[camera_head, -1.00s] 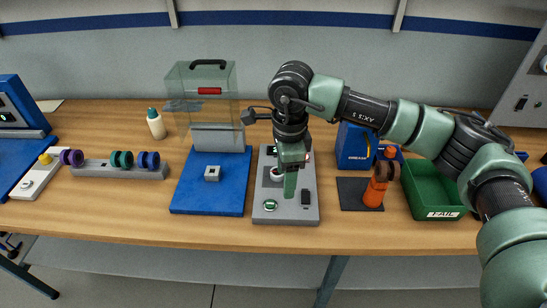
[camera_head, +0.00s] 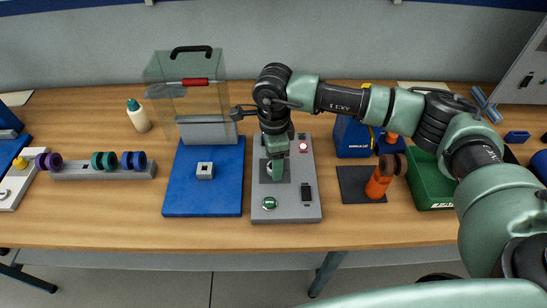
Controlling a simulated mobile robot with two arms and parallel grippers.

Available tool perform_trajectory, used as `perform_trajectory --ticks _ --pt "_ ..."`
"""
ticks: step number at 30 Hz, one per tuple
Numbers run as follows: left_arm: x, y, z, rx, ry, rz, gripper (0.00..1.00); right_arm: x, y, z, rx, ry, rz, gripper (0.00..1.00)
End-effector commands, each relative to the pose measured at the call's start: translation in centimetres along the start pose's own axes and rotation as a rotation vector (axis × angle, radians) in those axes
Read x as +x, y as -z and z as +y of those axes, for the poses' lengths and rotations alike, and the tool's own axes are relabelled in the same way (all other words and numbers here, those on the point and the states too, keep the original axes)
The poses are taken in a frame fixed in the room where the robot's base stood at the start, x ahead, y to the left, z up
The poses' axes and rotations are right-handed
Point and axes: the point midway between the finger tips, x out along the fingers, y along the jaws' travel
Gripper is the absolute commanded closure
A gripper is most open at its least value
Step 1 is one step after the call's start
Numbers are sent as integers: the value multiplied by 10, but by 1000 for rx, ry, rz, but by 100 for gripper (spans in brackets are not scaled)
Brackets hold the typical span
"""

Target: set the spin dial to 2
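A grey control panel (camera_head: 287,213) lies on the table in the middle of the head view. Its round dial (camera_head: 275,170) sits on a darker square plate, partly covered by my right gripper (camera_head: 277,157). The gripper points down at the dial; I cannot tell whether it touches it or whether its fingers are open. The dial's numbers and pointer are not readable. My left gripper is not in view.
Left of the panel is a blue base (camera_head: 203,207) with a clear guard (camera_head: 190,85). To the right are an orange part (camera_head: 377,185) on a dark mat, a blue box (camera_head: 352,138) and a green bin (camera_head: 430,190). The table front is clear.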

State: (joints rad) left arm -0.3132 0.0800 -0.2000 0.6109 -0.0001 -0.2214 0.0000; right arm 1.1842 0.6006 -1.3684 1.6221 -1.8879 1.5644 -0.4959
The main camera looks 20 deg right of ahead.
Motion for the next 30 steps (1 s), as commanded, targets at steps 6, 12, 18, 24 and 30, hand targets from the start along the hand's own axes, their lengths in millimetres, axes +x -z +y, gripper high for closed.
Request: perform_trajectory --ticks 6,12,18,24,30 --pt "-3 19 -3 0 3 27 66 9 0 0 -1 0 0 41" --pt "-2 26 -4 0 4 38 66 9 0 0 -1 0 0 49" --pt "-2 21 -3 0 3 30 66 9 0 0 -1 0 0 100" --pt "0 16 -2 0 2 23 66 10 0 0 10 0 0 100" --pt "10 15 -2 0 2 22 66 12 -1 0 76 1 -2 100"
